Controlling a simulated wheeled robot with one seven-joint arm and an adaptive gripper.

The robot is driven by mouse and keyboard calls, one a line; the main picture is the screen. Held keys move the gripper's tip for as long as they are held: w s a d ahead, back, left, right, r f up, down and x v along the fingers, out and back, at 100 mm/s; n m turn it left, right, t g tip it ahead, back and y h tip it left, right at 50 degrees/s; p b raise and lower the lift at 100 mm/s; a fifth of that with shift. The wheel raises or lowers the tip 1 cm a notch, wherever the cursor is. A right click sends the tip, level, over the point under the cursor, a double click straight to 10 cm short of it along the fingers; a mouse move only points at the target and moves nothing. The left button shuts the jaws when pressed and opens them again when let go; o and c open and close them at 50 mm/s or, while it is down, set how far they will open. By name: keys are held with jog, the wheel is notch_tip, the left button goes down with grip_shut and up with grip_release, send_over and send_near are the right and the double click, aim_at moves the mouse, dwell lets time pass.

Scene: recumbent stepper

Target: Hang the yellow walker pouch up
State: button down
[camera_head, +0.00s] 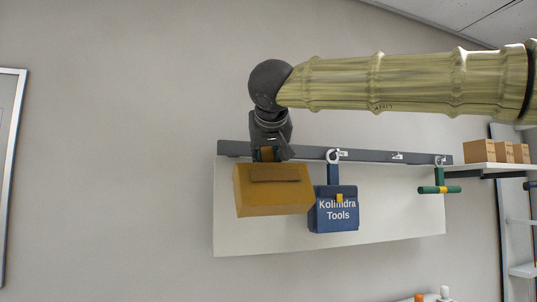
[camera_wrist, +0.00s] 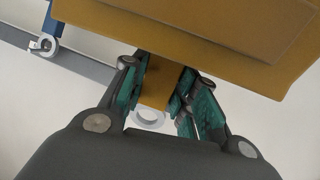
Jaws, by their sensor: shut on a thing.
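The yellow walker pouch (camera_head: 272,200) is a boxy, mustard-coloured bag in front of the left part of a white wall panel. It fills the top of the wrist view (camera_wrist: 215,30). My gripper (camera_head: 268,152) points down and is shut on the pouch's short top strap. In the wrist view the strap (camera_wrist: 157,82) runs between the fingers, and a pale ring (camera_wrist: 150,117) shows at its end near my palm. The grey hook rail (camera_head: 310,152) runs along the panel's top, partly behind my gripper. Any hook behind the gripper is hidden.
A green handled item (camera_head: 440,189) hangs at the rail's right end. Boxes (camera_head: 479,151) sit on a shelf at right.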

jog(key=shift+w+p, duration=0.15)
jog(key=shift+p, duration=0.15)
dwell(0.4)
jog(key=shift+w+a+f+p, duration=0.2)
jog(key=shift+w+a+p, duration=0.05)
jog(key=shift+w+p, duration=0.45)
jog(key=shift+w+a+f+p, duration=0.25)
jog(key=shift+w+p, duration=0.3)
jog(key=shift+w, duration=0.15)
jog(key=shift+w+a+p, duration=0.1)
jog(key=shift+w+p, duration=0.2)
jog(key=shift+w, duration=0.05)
jog(key=shift+w+f, duration=0.15)
jog(key=shift+w, duration=0.05)
jog(key=shift+p, duration=0.85)
jog(key=shift+w+a+f+p, duration=0.3)
jog(key=shift+w+p, duration=0.15)
jog(key=shift+p, duration=0.25)
jog(key=shift+d+r+p, duration=0.1)
jog(key=shift+p, duration=0.55)
jog(key=shift+w+f+p, duration=0.15)
jog(key=shift+f+p, duration=0.05)
jog(key=shift+p, duration=0.5)
dwell(0.5)
dwell(0.4)
